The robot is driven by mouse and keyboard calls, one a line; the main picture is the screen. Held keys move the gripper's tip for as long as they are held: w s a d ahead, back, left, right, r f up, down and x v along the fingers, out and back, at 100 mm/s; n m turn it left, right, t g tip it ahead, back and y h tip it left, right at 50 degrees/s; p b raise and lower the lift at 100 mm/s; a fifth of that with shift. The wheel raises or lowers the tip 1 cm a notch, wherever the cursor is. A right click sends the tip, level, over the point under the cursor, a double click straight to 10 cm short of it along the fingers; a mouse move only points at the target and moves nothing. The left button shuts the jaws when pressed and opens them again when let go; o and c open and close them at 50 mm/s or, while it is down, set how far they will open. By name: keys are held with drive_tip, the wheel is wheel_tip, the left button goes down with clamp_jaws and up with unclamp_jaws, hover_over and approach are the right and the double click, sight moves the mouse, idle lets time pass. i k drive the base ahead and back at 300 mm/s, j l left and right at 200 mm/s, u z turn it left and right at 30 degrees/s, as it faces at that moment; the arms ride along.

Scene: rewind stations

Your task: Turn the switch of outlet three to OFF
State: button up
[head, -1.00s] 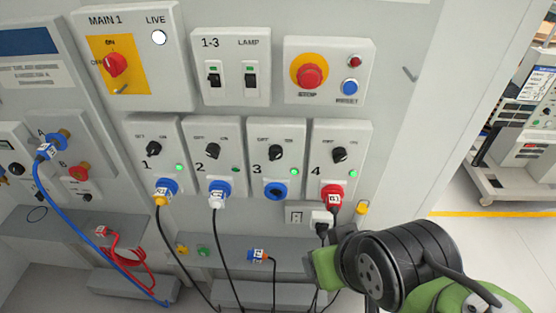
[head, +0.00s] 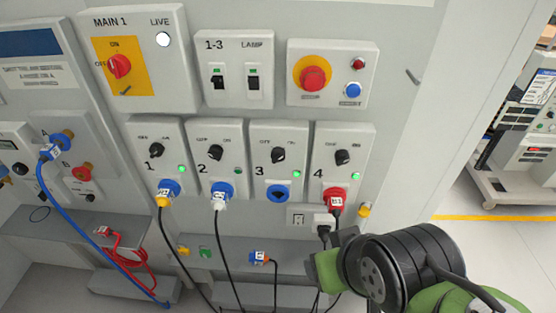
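Outlet three (head: 285,185) is a light grey box on the panel, between outlets two and four. Its black rotary switch (head: 278,155) sits under small OFF and ON marks; its knob appears tilted toward the right, ON side. The green lamp (head: 296,174) on this box is lit. Its blue socket (head: 278,194) has no plug in it. My green and black arm shows at the lower right, below outlet four and apart from the switch. My gripper's fingertips cannot be made out, so its opening cannot be told.
Outlet one (head: 149,166), outlet two (head: 215,174) and outlet four (head: 341,178) have plugs with hanging cables. A red stop button (head: 313,78) is above. A loose blue plug (head: 258,257) lies on the grey ledge (head: 228,251). Floor at the right is open.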

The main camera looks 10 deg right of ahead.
sight(278, 154)
drive_tip(key=j, duration=1.65)
drive_tip(key=i+z, duration=0.05)
drive_tip(key=i, duration=0.05)
